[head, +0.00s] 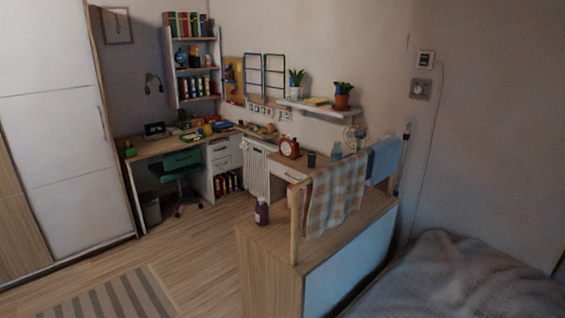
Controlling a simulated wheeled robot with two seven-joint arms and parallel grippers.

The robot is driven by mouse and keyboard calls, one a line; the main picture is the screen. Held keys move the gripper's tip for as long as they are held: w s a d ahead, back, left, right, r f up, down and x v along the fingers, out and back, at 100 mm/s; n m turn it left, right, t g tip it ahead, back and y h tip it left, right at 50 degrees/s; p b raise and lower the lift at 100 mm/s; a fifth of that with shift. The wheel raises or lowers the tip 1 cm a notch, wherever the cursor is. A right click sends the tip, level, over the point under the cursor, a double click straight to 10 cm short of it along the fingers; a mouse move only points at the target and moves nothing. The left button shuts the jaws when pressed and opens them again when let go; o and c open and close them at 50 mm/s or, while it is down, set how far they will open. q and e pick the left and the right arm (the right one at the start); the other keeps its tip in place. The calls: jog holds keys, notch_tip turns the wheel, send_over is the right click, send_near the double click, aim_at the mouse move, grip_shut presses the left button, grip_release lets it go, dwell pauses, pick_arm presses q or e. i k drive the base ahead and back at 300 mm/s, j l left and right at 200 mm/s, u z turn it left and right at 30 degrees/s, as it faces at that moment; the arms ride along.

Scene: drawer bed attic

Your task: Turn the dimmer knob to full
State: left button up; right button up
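On the right wall, a grey square plate with a small round part at its centre, which looks like the dimmer knob (420,89), is mounted above the bed. Its marking and setting are too small to read. A thin cord hangs down the wall from near these units. Neither of my grippers shows in the head view.
A bed with a grey cover (455,280) fills the lower right below the wall units. A wooden cabinet (262,268) stands left of it, with a checked cloth (335,197) on a rail. Bare floor (205,250) lies left, with a striped rug (110,298).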

aim_at(418, 89)
jog(key=i+j+u, duration=0.45)
jog(key=i+u, duration=0.85)
jog(key=i, duration=0.9)
jog(key=i+j+z, duration=0.1)
jog(key=i, duration=0.75)
jog(key=i+l+z, duration=0.1)
jog(key=i+z, duration=0.4)
jog(key=i+j+z, duration=0.1)
jog(key=i+z, duration=0.35)
jog(key=i+j+z, duration=0.3)
jog(key=i+z, duration=0.4)
jog(key=z, duration=0.25)
jog(key=i+z, duration=0.25)
jog(key=z, duration=0.2)
jog(key=i+j+z, duration=0.1)
jog(key=z, duration=0.4)
jog(key=i+j+z, duration=0.2)
jog(key=z, duration=0.25)
jog(key=i+j+z, duration=0.15)
jog(key=z, duration=0.3)
jog(key=i+j+z, duration=0.2)
jog(key=z, duration=0.25)
jog(key=i+j+z, duration=0.25)
jog(key=z, duration=0.2)
jog(key=i+j+z, duration=0.1)
jog(key=j+z, duration=0.35)
jog(key=l, duration=0.1)
